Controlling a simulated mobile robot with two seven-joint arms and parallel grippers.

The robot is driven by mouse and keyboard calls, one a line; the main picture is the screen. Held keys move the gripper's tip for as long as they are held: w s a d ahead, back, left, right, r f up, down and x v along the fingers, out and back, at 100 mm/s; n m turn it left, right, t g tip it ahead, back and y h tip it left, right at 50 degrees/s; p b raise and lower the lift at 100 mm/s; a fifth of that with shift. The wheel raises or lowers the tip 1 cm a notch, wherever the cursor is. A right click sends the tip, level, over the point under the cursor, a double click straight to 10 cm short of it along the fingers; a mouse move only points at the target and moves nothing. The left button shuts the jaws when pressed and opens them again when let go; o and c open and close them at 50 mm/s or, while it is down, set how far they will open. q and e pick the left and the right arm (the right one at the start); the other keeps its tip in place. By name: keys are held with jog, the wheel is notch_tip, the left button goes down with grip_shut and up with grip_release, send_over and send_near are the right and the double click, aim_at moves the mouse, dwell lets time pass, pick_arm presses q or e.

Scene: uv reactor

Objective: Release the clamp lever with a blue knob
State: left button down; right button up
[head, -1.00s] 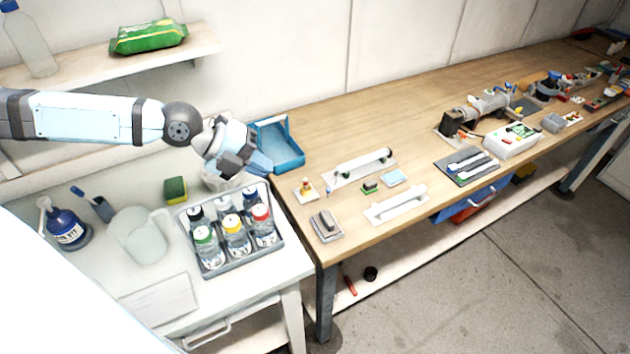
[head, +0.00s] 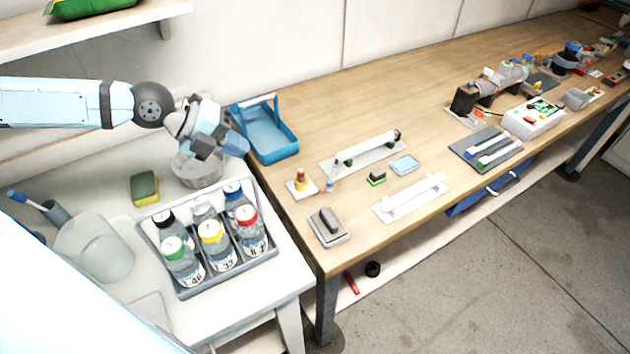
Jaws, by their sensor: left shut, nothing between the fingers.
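My left gripper (head: 233,144) reaches in from the left and is shut and empty, above the white bench and beside the blue tray. No clamp lever with a blue knob can be made out with certainty. A small blue-tipped piece (head: 329,185) stands by the white plate with a tube (head: 362,152) on the wooden bench. Farther right, a grey cylindrical device (head: 505,80) lies among small parts, too small to tell whether a lever is on it. The left gripper is well apart from both. My right gripper is not in view.
A rack (head: 232,265) of several bottles and a clear round vessel (head: 198,168) stand below the left gripper. The blue tray (head: 284,150) is at the wooden bench's left end. A white control box (head: 530,120) stands right. The wooden bench's back middle is clear.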

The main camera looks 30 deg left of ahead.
pick_arm(q)
send_near(333, 171)
jog(key=s+d+f, duration=0.2)
jog(key=d, duration=0.1)
jog(key=d+f+b, duration=0.1)
jog(key=d, duration=0.1)
jog(key=shift+s+d+f, duration=0.1)
jog(key=shift+s+f, duration=0.2)
jog(key=shift+s, duration=0.1)
jog(key=shift+d+r+p, duration=0.3)
jog(key=shift+d+p, duration=0.45)
jog(key=shift+p, duration=0.45)
jog(key=shift+w+d+f+p, duration=0.1)
jog(key=shift+d+f+p, duration=0.05)
jog(key=shift+d+p, duration=0.25)
jog(key=shift+f, duration=0.1)
jog(key=shift+a, duration=0.1)
jog(key=shift+a, duration=0.7)
